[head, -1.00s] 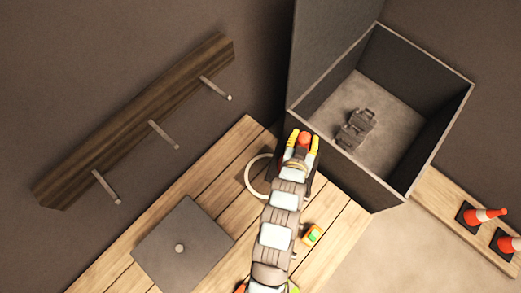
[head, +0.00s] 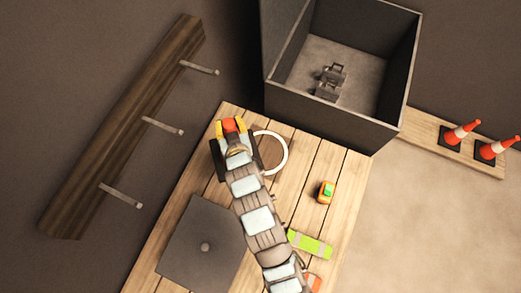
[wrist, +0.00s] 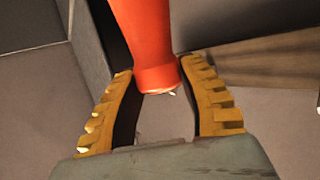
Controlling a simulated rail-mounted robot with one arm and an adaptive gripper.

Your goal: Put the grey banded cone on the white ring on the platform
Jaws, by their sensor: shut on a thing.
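My gripper (head: 231,128) is shut on an orange-red cone-like thing, whose smooth orange side (wrist: 148,40) shows between the yellow ribbed fingers in the wrist view. Only its red tip shows in the head view; no band is visible, and its base is hidden. The white ring (head: 285,163) lies on the wooden plank platform (head: 315,160). My gripper appears just left of the ring in the head view, and my arm borders the ring's left side. Its height above the planks is hard to tell.
A grey plate with a knob (head: 200,255), a small orange device (head: 325,192) and a green level (head: 310,244) lie on the planks. A pegged beam (head: 120,130) is left; two banded cones (head: 462,134) (head: 494,147) stand right.

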